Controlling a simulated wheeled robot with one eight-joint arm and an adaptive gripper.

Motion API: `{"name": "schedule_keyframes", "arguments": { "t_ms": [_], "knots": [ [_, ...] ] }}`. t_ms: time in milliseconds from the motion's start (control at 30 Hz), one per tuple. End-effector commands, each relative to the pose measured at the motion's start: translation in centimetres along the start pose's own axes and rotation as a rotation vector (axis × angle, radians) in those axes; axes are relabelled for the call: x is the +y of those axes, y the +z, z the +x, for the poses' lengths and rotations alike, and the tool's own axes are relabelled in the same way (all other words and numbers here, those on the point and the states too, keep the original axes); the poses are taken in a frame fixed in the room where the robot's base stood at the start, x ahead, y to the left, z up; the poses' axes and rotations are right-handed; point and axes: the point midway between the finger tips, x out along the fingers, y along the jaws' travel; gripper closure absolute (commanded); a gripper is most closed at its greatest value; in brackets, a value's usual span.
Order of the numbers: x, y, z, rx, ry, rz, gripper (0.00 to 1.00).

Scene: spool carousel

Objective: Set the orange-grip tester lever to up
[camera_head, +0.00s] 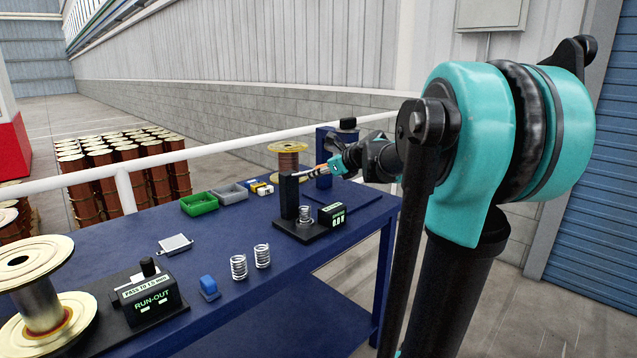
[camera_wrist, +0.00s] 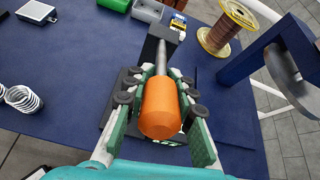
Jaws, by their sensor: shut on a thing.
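The spring tester (camera_head: 300,232) stands on the blue table, with a black post (camera_head: 289,196) and a display box (camera_head: 331,213). A coil spring (camera_head: 305,214) stands on its base. The lever runs from the post top toward my gripper, sloping slightly upward in the head view. Its orange grip (camera_wrist: 161,108) fills the middle of the wrist view, and its grey rod (camera_wrist: 175,74) reaches to the post. My gripper (camera_wrist: 160,100) is shut on the orange grip, with a finger on each side. In the head view my gripper (camera_head: 328,168) mostly hides the grip.
A copper wire spool (camera_head: 287,158) and a blue stand (camera_head: 324,150) are behind the tester. Green (camera_head: 199,204) and grey (camera_head: 229,193) bins stand left. Two loose springs (camera_head: 238,267), a blue block (camera_head: 208,286) and a run-out gauge (camera_head: 150,302) are nearer. Space above the tester looks clear.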

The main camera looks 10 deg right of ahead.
Motion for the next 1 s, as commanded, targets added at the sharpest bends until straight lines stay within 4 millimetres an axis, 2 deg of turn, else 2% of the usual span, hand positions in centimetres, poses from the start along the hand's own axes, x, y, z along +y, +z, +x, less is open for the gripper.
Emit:
{"name": "schedule_keyframes", "arguments": {
  "t_ms": [100,400,1000],
  "knots": [
    [-0.1,1.4,0.0,0.078,0.014,-0.003,1.00],
    [-0.6,3.7,0.1,0.241,0.039,-0.005,1.00],
    [-0.8,4.7,0.3,0.310,0.048,-0.004,1.00]
  ]
}}
